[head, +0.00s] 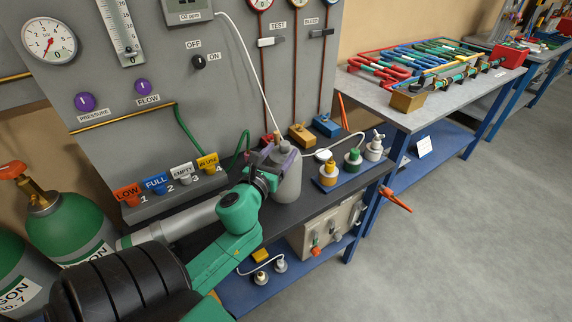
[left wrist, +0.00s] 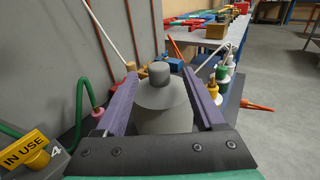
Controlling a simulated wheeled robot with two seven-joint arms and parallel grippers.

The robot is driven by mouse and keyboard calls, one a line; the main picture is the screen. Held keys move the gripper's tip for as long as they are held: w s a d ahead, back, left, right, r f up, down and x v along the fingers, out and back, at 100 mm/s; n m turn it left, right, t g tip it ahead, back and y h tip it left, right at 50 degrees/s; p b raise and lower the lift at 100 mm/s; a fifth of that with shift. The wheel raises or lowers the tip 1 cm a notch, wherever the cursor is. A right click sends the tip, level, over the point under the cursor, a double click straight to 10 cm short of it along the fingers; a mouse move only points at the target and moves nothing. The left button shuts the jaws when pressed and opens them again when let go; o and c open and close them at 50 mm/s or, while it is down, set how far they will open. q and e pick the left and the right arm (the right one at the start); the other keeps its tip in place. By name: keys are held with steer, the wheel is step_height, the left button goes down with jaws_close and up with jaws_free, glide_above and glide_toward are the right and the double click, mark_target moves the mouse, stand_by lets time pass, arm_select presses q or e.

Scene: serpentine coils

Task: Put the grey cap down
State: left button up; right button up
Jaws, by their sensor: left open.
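The grey cap (left wrist: 160,73) shows in the left wrist view as a short dark grey knob on top of a grey bottle (left wrist: 166,97). In the head view the bottle (head: 288,185) stands upright near the edge of the dark bench top. My left gripper (head: 279,155) is open, its purple fingers on either side of the cap and the bottle's shoulder. In the left wrist view a gap shows between each finger (left wrist: 160,70) and the cap. The bottle's lower part is partly hidden by my gripper. My right gripper is not in view.
Yellow, green and white-capped bottles stand on a blue tray (head: 345,181) to the right. Yellow and blue blocks (head: 327,125) lie behind. Colored tags, including the yellow IN USE tag (head: 207,162), sit to the left. The gauge panel (head: 150,100) rises behind the bench.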

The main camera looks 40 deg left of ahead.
mark_target(287, 142)
arm_select(q)
steer(key=p+x, duration=0.1)
steer(key=x, duration=0.5)
steer(key=shift+w+a+r, duration=0.15)
steer(key=shift+w+r, duration=0.05)
steer(key=shift+w+a+f, duration=0.1)
steer(key=shift+w+f, duration=0.1)
steer(key=shift+w, duration=0.1)
steer(key=shift+s, duration=0.15)
jaws_close()
steer(key=shift+r, duration=0.1)
stand_by(0.6)
